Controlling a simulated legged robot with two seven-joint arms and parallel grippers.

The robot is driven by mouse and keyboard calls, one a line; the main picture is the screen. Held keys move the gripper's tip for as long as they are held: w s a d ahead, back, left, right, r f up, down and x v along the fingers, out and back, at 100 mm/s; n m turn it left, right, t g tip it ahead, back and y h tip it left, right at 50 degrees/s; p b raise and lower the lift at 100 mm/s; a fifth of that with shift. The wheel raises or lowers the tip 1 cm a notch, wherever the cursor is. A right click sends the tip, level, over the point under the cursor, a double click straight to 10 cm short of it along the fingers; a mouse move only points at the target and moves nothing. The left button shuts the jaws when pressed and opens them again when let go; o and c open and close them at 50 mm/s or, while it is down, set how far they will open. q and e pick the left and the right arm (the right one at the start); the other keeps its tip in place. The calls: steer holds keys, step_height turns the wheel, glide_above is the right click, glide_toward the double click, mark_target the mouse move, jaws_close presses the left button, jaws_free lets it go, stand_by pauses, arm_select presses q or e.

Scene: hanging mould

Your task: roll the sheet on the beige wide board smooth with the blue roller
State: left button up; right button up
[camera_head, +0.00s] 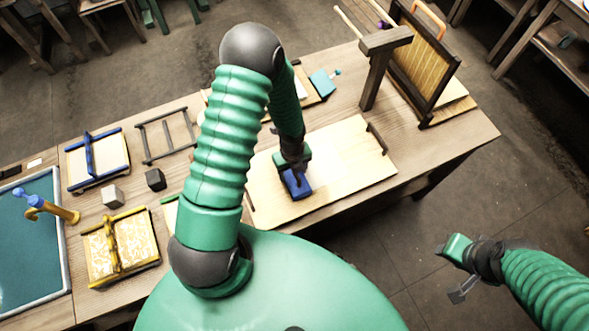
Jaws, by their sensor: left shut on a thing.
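The beige wide board (375,173) lies flat on the wooden table with a dark handle at its far right edge. A pale sheet (335,150) lies on it and is hard to tell apart from the board. My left gripper (294,168) points down over the left part of the board and is shut on the blue roller (297,185). The roller is at the sheet or just above it; I cannot tell if they touch. My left arm hides part of the board's left side. My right gripper (455,270) is off the table at the lower right, above the floor.
A framed screen (425,60) and a wooden post (376,75) stand at the table's back right. Blue-framed (97,160) and yellow-framed (120,245) moulds, small blocks and a blue vat (30,240) occupy the left.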

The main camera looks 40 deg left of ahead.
arm_select(q)
step_height(320, 180, up, 7)
steer(key=p, duration=0.7)
steer(key=shift+r, duration=0.15)
steer(key=shift+w, duration=0.1)
